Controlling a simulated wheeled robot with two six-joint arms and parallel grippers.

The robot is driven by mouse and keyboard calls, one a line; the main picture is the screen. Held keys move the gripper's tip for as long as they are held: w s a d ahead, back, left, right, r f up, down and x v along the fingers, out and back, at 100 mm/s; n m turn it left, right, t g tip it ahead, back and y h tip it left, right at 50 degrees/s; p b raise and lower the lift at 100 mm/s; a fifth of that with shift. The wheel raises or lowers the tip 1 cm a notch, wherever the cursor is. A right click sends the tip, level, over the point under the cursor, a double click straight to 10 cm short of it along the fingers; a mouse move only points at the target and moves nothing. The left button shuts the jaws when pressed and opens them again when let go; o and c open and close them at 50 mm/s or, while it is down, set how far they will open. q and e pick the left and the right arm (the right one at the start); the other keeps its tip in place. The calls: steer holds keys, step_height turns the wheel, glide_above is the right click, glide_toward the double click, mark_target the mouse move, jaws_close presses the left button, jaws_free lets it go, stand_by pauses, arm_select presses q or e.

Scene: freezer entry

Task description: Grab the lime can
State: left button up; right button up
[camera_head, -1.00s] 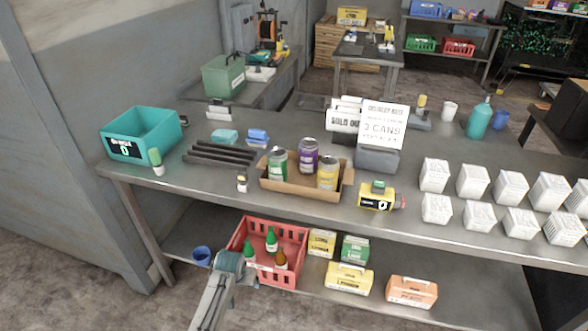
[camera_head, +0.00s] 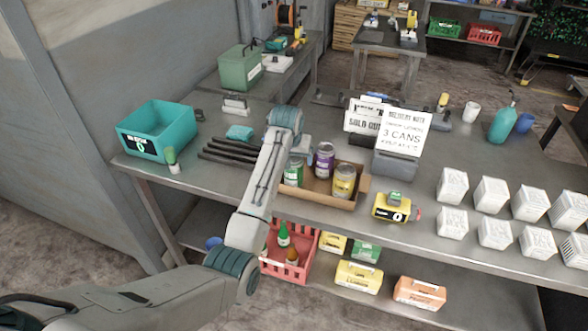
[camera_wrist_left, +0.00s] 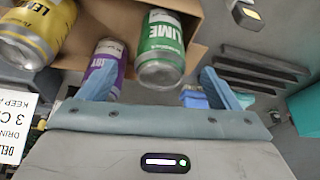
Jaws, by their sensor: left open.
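The lime can (camera_head: 294,172) is green with a silver lid and stands at the left end of a cardboard box (camera_head: 325,202), partly behind my left arm. In the left wrist view the lime can (camera_wrist_left: 163,48), with LIME on its label, is just ahead of my left gripper (camera_wrist_left: 156,70). The two blue fingers are open and spread to either side of the can's lid end. Nothing is held. In the head view the left gripper is mostly hidden by its wrist. My right gripper is not in view.
A purple can (camera_head: 324,160) and a yellow lemon can (camera_head: 343,181) share the box. Dark bars (camera_head: 232,153) and a teal bin (camera_head: 158,131) lie left. A yellow device (camera_head: 392,208) and several white cubes (camera_head: 453,187) stand right. A sign (camera_head: 404,132) stands behind.

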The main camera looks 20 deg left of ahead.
arm_select(q)
steer(key=shift+p+x, duration=0.35)
steer(key=shift+x, duration=0.8)
steer(key=shift+w+f, duration=0.1)
steer(key=shift+f, duration=0.15)
steer(key=p+x, duration=0.2)
steer(key=x, duration=0.1)
steer(key=shift+f, duration=0.1)
steer(key=shift+p+x, duration=0.35)
steer(key=shift+x, duration=0.4)
steer(key=c, duration=1.3)
